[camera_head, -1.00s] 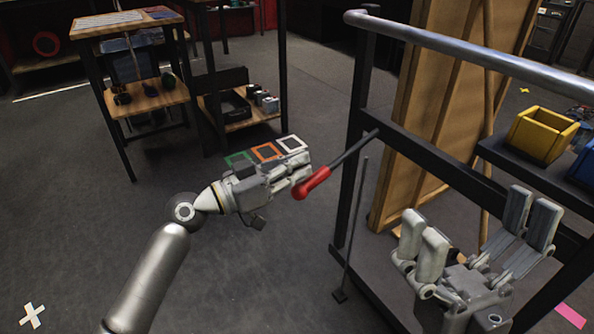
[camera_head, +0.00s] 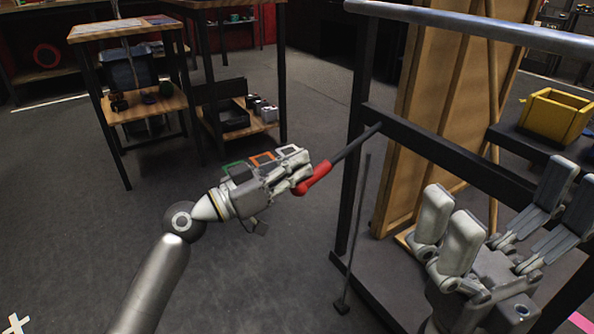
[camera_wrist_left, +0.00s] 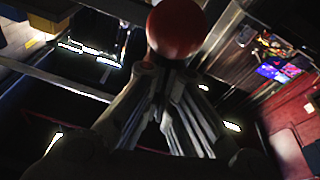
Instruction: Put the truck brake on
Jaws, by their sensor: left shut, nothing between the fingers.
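The truck brake lever (camera_head: 345,152) is a dark rod with a red handle (camera_head: 316,177), slanting down and left from the truck's dark frame (camera_head: 400,143). My left gripper (camera_head: 302,177) is shut and empty, with its fingertips at the rounded end of the red handle. In the left wrist view the red end (camera_wrist_left: 176,27) sits just beyond the closed fingertips (camera_wrist_left: 168,72). I cannot tell whether they touch. My right gripper (camera_head: 503,228) is at lower right with its fingers spread open, near the truck frame and away from the lever.
The truck's steel rail (camera_head: 470,27) and a leaning wooden panel (camera_head: 425,150) stand right of the lever. A yellow bin (camera_head: 556,116) sits on a shelf at right. A wooden table (camera_head: 125,28) stands at back left. Floor (camera_head: 80,215) at left is clear.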

